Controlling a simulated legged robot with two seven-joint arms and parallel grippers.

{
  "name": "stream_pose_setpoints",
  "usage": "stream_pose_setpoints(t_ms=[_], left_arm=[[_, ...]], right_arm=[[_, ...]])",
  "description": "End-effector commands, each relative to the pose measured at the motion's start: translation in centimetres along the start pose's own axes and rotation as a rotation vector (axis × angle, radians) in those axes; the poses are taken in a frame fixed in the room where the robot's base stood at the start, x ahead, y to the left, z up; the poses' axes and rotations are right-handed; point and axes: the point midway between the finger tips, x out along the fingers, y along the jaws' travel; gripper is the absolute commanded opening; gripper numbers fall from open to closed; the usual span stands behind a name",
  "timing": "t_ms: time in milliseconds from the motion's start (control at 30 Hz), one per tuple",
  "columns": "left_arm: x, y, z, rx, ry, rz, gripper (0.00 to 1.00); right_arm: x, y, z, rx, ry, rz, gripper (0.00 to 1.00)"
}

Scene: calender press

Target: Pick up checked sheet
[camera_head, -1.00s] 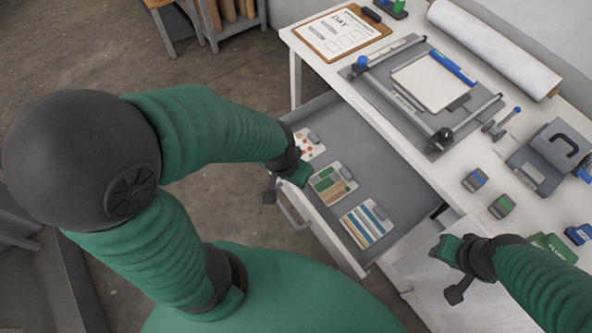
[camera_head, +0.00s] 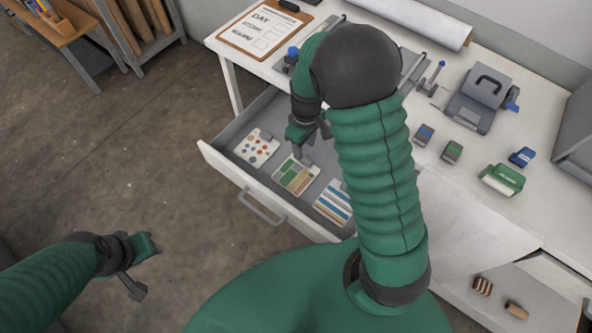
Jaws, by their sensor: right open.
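The checked sheet (camera_head: 293,178), a pale card with green and tan blocks, lies flat in the open drawer (camera_head: 267,203), in the middle of three sheets. My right gripper (camera_head: 309,148) is open and hangs above the sheet's far right edge. It covers part of that edge, and I cannot tell whether it touches. My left gripper (camera_head: 141,266) is open and empty over the floor at the lower left, away from the drawer.
A dotted sheet (camera_head: 257,149) lies left of the checked one and a striped sheet (camera_head: 333,203) lies right of it. A clipboard (camera_head: 264,32), a hole punch (camera_head: 476,100) and small stamps stand on the white table (camera_head: 420,165). My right arm hides part of the table.

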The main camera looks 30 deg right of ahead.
Motion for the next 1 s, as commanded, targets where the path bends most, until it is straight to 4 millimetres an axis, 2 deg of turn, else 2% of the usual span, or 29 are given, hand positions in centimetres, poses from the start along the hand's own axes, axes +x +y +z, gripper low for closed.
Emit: stream_pose_setpoints(t_ms=[33, 233, 433, 700, 1000], left_arm=[[0.2, 0.0, 0.0, 0.000, 0.000, 0.000, 0.36], [0.2, 0.0, 0.1, 0.000, 0.000, 0.000, 0.36], [0.4, 0.0, 0.1, 0.000, 0.000, 0.000, 0.36], [0.4, 0.0, 0.1, 0.000, 0.000, 0.000, 0.36], [0.4, 0.0, 0.1, 0.000, 0.000, 0.000, 0.36]], right_arm=[[1.1, 0.0, 0.0, 0.001, -0.002, -0.001, 0.44], [3.2, 0.1, 0.1, 0.002, -0.001, 0.000, 0.44], [6.8, 0.1, 0.1, 0.001, -0.001, 0.000, 0.44], [7.4, 0.1, 0.0, 0.001, 0.002, 0.002, 0.44], [7.4, 0.1, 0.0, 0.001, 0.002, 0.001, 0.06]])
